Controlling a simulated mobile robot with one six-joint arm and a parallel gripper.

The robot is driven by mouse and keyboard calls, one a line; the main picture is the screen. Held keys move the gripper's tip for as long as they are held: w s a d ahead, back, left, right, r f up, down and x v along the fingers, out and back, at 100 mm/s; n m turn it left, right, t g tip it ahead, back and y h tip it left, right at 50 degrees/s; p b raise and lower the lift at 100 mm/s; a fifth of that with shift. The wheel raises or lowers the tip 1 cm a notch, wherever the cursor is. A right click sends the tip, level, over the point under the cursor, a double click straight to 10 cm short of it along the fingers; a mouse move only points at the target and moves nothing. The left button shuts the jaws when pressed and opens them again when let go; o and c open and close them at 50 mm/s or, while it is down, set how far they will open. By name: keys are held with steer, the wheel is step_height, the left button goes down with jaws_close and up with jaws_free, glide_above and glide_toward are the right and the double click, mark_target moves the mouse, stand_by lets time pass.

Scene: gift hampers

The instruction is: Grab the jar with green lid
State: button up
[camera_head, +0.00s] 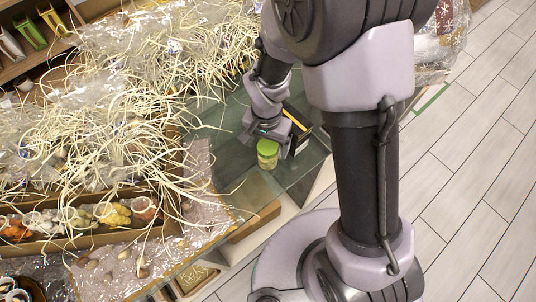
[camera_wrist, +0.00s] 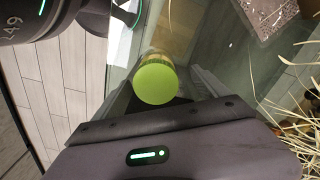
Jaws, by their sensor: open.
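The jar with the green lid (camera_head: 267,154) stands upright on the glass tabletop (camera_head: 225,150), near its front edge. It has a pale body. In the wrist view, its round green lid (camera_wrist: 156,82) faces the camera, with part of the yellowish body showing behind. My gripper (camera_head: 270,134) is right at the jar in the head view, partly hidden by my own wrist. In the wrist view, my open gripper (camera_wrist: 166,88) has a finger to either side of the jar. Whether the fingers touch it cannot be told.
A black and yellow box (camera_head: 296,122) stands just behind the jar. Tangled pale straw and clear wrap (camera_head: 110,110) cover the left of the table. A wooden tray (camera_head: 85,238) of small jars lies front left. Glass left of the jar is clear.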

steer(key=f, duration=0.1)
steer(key=f+b, duration=0.1)
steer(key=f, duration=0.1)
steer(key=f+b, duration=0.1)
steer(key=f, duration=0.1)
steer(key=shift+s+f, duration=0.15)
steer(key=shift+s, duration=0.2)
jaws_close()
